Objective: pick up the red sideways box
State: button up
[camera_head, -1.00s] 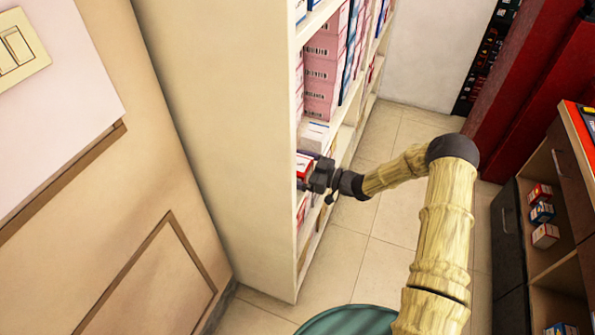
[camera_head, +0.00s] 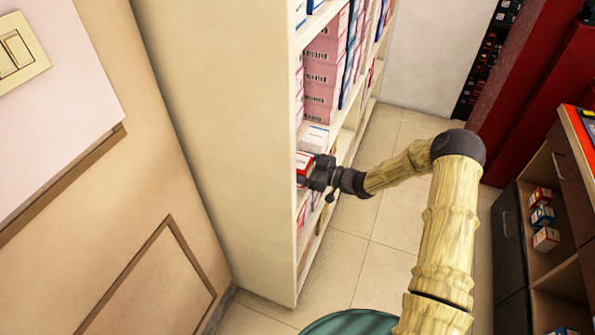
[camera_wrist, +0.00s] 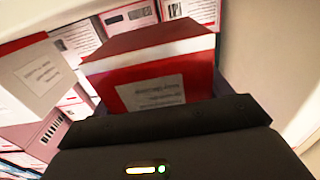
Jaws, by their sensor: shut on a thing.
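The red box (camera_wrist: 150,70) has a white band and a white label, and it fills the middle of the wrist view just beyond my gripper (camera_wrist: 165,105). In the head view, the red box (camera_head: 304,168) shows at the shelf's near edge, partly hidden by my gripper (camera_head: 314,172). My gripper is shut on the red box. Whether the box still touches the shelf cannot be told.
A tall cream shelf unit (camera_head: 225,130) holds several pink and white boxes (camera_head: 321,90). A white box (camera_head: 314,137) lies just behind the held box. A wooden counter with small boxes (camera_head: 545,239) stands at the right.

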aim_at(298, 161)
notch_tip(298, 161, up, 7)
jog(key=shift+r, duration=0.2)
dwell(0.7)
